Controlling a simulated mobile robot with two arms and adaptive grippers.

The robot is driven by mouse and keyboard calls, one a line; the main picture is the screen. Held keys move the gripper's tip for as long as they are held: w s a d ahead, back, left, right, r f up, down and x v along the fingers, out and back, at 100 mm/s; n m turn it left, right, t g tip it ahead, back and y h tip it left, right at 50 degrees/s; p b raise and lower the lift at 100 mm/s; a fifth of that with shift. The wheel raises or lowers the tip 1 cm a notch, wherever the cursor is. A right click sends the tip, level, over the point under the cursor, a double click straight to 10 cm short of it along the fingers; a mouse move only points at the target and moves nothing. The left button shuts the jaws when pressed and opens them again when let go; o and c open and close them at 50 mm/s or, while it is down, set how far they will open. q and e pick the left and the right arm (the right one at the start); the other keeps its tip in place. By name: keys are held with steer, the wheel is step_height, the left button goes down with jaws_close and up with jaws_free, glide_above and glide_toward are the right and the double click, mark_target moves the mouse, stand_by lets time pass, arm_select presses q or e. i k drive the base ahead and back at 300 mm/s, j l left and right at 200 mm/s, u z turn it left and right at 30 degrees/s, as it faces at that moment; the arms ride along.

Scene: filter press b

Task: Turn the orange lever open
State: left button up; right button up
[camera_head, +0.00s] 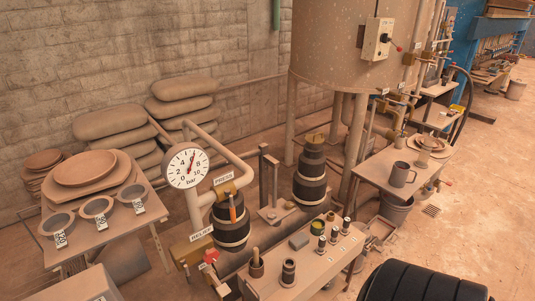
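A small orange lever (232,208) stands roughly upright in front of a black ribbed cylinder (231,233), just below a brass-coloured fitting and a white label (223,179) that seems to read PRESS. A round pressure gauge (187,166) marked in bar, with a red needle, is to its upper left on the pipework. A second label (201,233), which seems to read RELIEF, is lower left, with a red handle (210,256) below it. Neither of my grippers shows in the head view, so nothing is seen touching the lever.
A bench (306,270) with small pots and weights stands in front. A table (99,236) with bowls is at left, below stacked sacks (185,103). A large tank (348,60) on legs stands behind. A black ribbed shape (422,283) fills the lower right. Open floor (478,200) lies at right.

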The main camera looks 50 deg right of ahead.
mark_target(232, 210)
steer(key=z, duration=1.25)
steer(key=u, duration=0.4)
steer(key=i+l+u, duration=0.1)
steer(key=l+u, duration=0.55)
steer(key=u, duration=0.15)
steer(key=i+l+u, duration=0.1)
steer(key=l+u, duration=0.3)
